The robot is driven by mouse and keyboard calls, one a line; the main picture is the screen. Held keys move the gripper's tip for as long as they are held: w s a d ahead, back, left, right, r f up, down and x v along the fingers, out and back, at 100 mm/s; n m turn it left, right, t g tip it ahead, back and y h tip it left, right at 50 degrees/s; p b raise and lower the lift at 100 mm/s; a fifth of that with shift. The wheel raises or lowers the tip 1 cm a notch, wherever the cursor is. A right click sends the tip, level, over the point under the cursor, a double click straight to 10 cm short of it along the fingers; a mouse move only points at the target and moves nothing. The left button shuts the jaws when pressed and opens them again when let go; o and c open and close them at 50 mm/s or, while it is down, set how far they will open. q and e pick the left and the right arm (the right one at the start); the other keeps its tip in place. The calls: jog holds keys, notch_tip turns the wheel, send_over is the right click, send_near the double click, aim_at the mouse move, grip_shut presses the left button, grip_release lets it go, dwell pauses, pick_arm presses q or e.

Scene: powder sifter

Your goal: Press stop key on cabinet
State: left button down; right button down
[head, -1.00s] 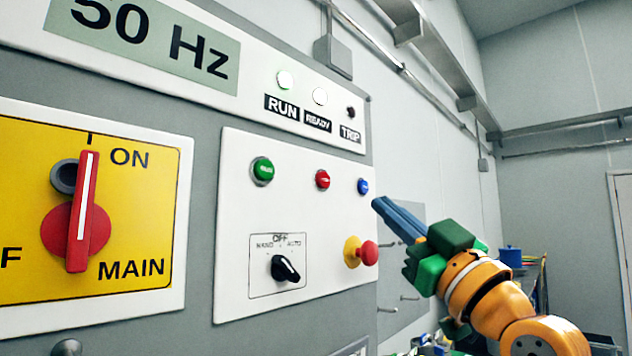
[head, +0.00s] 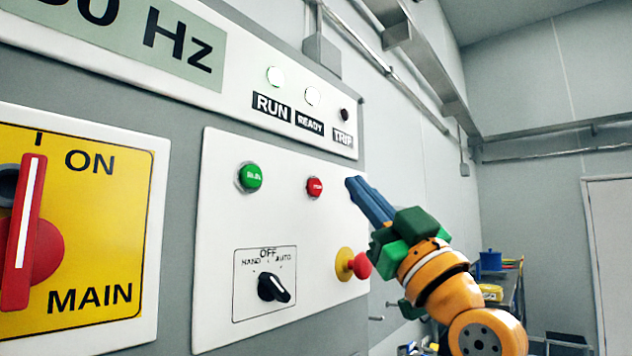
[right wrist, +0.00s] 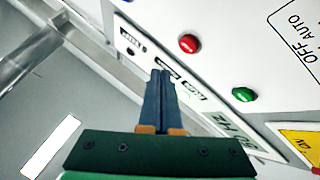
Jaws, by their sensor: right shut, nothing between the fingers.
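The red stop key (head: 315,187) is a small round button on the white panel of the cabinet (head: 225,220), between a green button (head: 250,177) and my right gripper. It also shows in the right wrist view (right wrist: 189,43), above and right of the fingertips. My right gripper (head: 354,183) has long blue-grey fingers, shut and empty, with tips just right of the red key and apart from it in the picture. In the right wrist view the closed fingertips (right wrist: 161,76) lie over the panel's label area. Whether they touch the panel is unclear. My left gripper is out of view.
A red mushroom knob on a yellow base (head: 359,265) sticks out below the fingers. A black HAND/OFF/AUTO selector (head: 272,288) is lower left. A large red main switch (head: 25,235) is at far left. The RUN lamp (head: 274,76) is lit.

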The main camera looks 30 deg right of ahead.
aim_at(315, 187)
jog(key=shift+w+a+h+p, duration=0.15)
jog(key=shift+w+a+p, duration=0.2)
jog(key=shift+w, duration=0.5)
jog(key=shift+w+a+h+p, duration=0.15)
jog(key=shift+w+a, duration=0.25)
jog(key=shift+w, duration=0.45)
dwell(0.7)
jog(key=shift+w+a, duration=0.15)
jog(key=shift+w, duration=0.2)
jog(key=shift+w+a+p, duration=0.15)
jog(key=shift+w+p, duration=0.2)
jog(key=shift+p, duration=0.05)
dwell(0.9)
jog(key=shift+s, duration=0.1)
dwell(0.5)
jog(key=shift+s+d+f+b, duration=0.1)
jog(key=shift+s+d+b, duration=0.1)
jog(key=shift+s+b, duration=0.25)
